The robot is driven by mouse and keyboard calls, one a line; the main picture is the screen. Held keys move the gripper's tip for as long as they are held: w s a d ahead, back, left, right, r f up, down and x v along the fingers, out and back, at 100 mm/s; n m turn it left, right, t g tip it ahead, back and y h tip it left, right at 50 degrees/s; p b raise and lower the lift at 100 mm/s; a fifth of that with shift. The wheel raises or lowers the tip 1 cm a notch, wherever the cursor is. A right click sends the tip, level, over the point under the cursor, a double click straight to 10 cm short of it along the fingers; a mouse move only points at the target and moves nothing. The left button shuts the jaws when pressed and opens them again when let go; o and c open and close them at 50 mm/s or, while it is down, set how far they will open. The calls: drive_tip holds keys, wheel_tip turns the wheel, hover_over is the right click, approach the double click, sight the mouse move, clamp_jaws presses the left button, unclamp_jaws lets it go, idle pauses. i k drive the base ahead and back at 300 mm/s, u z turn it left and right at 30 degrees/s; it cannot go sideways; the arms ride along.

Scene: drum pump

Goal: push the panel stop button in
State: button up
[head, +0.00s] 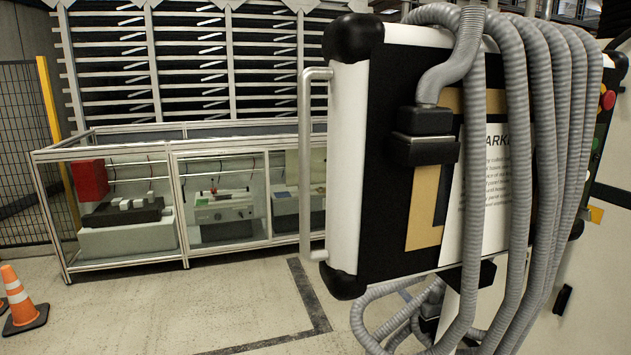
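A large black and white box (380,195) fills the right half of the head view, seen at an angle, with a metal handle (305,165) on its left edge. At the far right, beyond the grey hoses, a round red button (608,100) shows on a narrow strip of a panel face, with a small green part (596,144) below it. This face is seen at a steep slant and mostly hidden by the hoses. I cannot tell whether the red button is in or out. My gripper is not in view.
Several ribbed grey hoses (513,150) hang over the box and loop below it. A glass-sided cabinet (178,200) stands behind at left, before slatted racks (180,60). An orange cone (20,300) stands at lower left. The floor (170,300) in front of the cabinet is clear.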

sight(606, 101)
drive_tip(key=z, duration=0.1)
drive_tip(key=i, duration=1)
drive_tip(key=z, duration=1.3)
drive_tip(key=k, duration=0.5)
drive_tip(key=u, duration=0.35)
drive_tip(key=i, duration=0.85)
drive_tip(key=z, duration=0.05)
